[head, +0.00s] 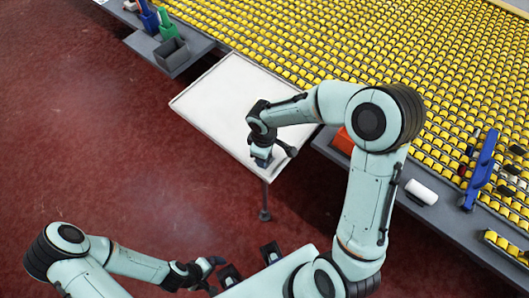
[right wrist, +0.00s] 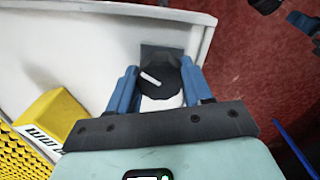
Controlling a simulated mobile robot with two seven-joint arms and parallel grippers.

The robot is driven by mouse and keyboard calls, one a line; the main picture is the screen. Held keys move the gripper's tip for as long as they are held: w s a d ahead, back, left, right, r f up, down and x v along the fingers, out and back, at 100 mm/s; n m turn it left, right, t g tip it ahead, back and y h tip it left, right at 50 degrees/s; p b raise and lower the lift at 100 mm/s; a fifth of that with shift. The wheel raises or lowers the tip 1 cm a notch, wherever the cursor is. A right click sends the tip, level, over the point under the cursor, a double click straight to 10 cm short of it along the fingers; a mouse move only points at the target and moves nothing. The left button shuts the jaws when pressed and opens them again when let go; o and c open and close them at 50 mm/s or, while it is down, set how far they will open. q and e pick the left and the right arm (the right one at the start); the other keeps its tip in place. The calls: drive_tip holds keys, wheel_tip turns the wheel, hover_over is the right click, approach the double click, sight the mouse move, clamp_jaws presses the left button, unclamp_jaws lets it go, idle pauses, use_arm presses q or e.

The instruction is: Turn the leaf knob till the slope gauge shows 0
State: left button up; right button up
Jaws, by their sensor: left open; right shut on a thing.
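The white leaf (head: 215,100) is a pale flat panel beside the roller table, and it also shows in the right wrist view (right wrist: 95,45). The leaf knob (right wrist: 172,72) is black with a white pointer line, slanting in the right wrist view. My right gripper (head: 262,162) is over the leaf's near edge; its blue fingers (right wrist: 158,88) are shut on the knob from both sides. My left gripper (head: 208,270) is open and empty, low over the floor, apart from the leaf. No readable slope gauge reading shows in either view.
A bed of yellow rollers (head: 330,45) fills the back and right. A grey ledge (head: 445,222) carries a white roll (head: 420,192) and a blue tool (head: 480,170). A grey bin (head: 171,53) stands at back left. A yellow block (right wrist: 50,115) with a marked strip is near the knob. Red floor is clear at left.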

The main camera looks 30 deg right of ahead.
use_arm(q)
drive_tip(key=shift+w+r+p, duration=0.45)
drive_tip(key=shift+r+p, duration=0.15)
drive_tip(key=shift+r, duration=0.2)
use_arm(e)
drive_tip(key=n, duration=0.5)
drive_tip(key=shift+s+d+f+n, duration=0.1)
drive_tip(key=shift+s+f+n, duration=0.15)
drive_tip(key=shift+n, duration=0.05)
drive_tip(key=o, duration=1)
drive_tip(key=shift+o, duration=0.2)
drive_tip(key=shift+w+r, duration=0.1)
drive_tip(key=shift+w+r, duration=0.1)
drive_tip(key=shift+r, duration=0.1)
use_arm(q)
drive_tip(key=shift+w+r+p, duration=0.8)
drive_tip(key=shift+r+p, duration=0.05)
drive_tip(key=shift+r, duration=0.3)
use_arm(e)
wheel_tip(320, 180, up, 13)
